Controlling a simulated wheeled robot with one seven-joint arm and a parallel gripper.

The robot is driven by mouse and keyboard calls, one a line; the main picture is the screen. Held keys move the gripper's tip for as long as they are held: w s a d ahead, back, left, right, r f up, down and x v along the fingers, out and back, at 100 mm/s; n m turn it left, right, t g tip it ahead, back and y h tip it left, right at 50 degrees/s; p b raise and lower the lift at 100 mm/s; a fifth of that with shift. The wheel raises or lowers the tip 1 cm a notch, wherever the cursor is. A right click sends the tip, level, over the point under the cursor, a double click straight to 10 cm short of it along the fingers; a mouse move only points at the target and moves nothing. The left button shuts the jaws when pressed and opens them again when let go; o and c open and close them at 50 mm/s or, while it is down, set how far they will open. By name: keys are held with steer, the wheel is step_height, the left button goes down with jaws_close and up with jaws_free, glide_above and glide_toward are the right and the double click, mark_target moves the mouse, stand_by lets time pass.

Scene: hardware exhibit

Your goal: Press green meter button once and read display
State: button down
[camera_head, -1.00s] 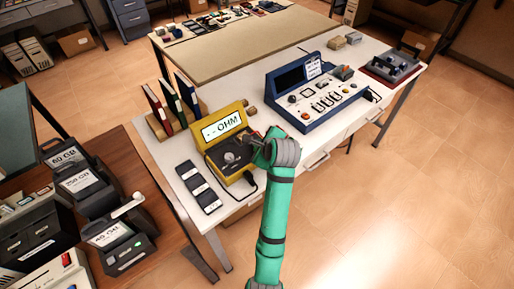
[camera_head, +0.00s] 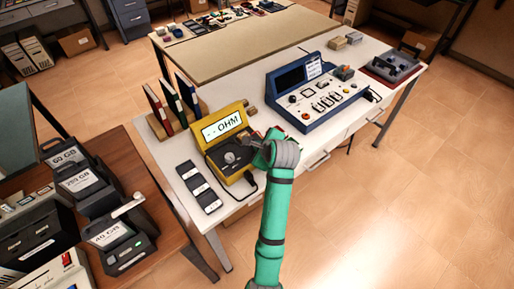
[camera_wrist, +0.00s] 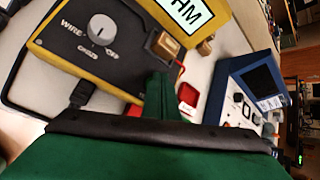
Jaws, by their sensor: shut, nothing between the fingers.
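The yellow meter (camera_head: 228,139) stands open on the white table. Its lit display (camera_head: 222,126) reads dashes or dots followed by "OHM"; in the wrist view only the end of the display (camera_wrist: 191,12) shows. A round grey knob (camera_wrist: 101,30) sits on its dark panel, with "WIRE" and "OFF" marked beside it. My gripper (camera_head: 259,139) is at the meter's right edge, shut and empty. In the wrist view its green fingers (camera_wrist: 158,98) point at the panel's edge, by a brass-coloured block (camera_wrist: 162,46). I see no green button; the fingers may hide it. I cannot tell whether they touch the meter.
A blue console (camera_head: 315,92) stands to the right. A red item (camera_wrist: 188,97) lies close beside my fingers. Upright binders (camera_head: 172,104) stand behind left, and a dark strip of switches (camera_head: 199,187) lies left of the meter. A black cable plugs into the meter's front.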

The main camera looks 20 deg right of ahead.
steer(key=shift+d+f, duration=0.15)
stand_by(0.4)
steer(key=shift+r, duration=0.9)
step_height(320, 180, up, 2)
steer(key=shift+w, duration=0.15)
step_height(320, 180, up, 2)
steer(key=shift+r, duration=0.1)
steer(key=shift+a+r, duration=0.2)
steer(key=shift+r, duration=0.2)
steer(key=shift+s+d, duration=0.15)
steer(key=shift+s, duration=0.05)
steer(key=shift+w, duration=0.1)
